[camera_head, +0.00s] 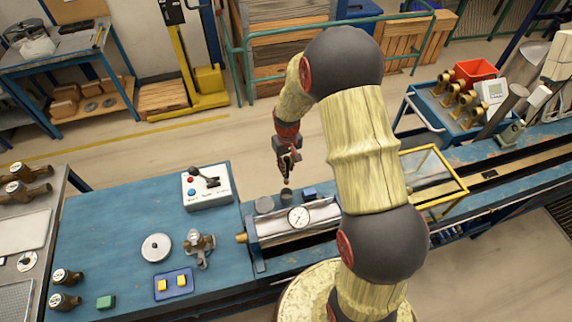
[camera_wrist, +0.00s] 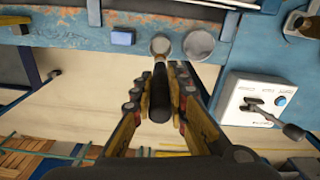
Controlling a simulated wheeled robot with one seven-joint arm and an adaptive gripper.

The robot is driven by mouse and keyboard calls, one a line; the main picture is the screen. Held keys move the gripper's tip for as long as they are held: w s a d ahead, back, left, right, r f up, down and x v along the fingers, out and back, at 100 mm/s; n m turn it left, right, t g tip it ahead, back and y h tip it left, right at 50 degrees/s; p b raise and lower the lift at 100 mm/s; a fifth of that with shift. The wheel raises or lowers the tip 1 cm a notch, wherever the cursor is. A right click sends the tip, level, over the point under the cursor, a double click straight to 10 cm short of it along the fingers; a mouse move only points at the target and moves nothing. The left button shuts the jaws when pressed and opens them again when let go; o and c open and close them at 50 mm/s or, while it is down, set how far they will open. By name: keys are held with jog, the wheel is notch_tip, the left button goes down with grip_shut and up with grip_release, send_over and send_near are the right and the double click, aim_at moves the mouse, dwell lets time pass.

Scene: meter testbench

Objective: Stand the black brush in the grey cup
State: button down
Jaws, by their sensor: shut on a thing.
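My gripper (camera_head: 287,160) hangs above the blue bench, behind the metal meter rig. It is shut on the black brush (camera_wrist: 160,95), which shows between the fingers in the wrist view (camera_wrist: 161,100). The brush points down toward the bench, and its far end appears close to the rim of a small grey round cup (camera_wrist: 160,46). In the head view this cup (camera_head: 287,194) is just below the gripper. I cannot tell whether the brush touches it. A wider grey round piece (camera_wrist: 199,44) stands beside the cup, and it also shows in the head view (camera_head: 265,204).
A small blue block (camera_head: 309,193) stands on the cup's other side. The rig with a dial gauge (camera_head: 299,217) is in front. A white control box (camera_head: 206,186) with a lever stands to the left. Behind the bench edge is open floor.

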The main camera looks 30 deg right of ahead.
aim_at(287, 180)
jog(key=shift+f+b, duration=3.25)
jog(key=shift+f, duration=2.25)
jog(key=c, duration=1.7)
grip_release()
jog(key=shift+o, duration=0.2)
jog(key=r, duration=1.2)
jog(key=shift+s, duration=0.2)
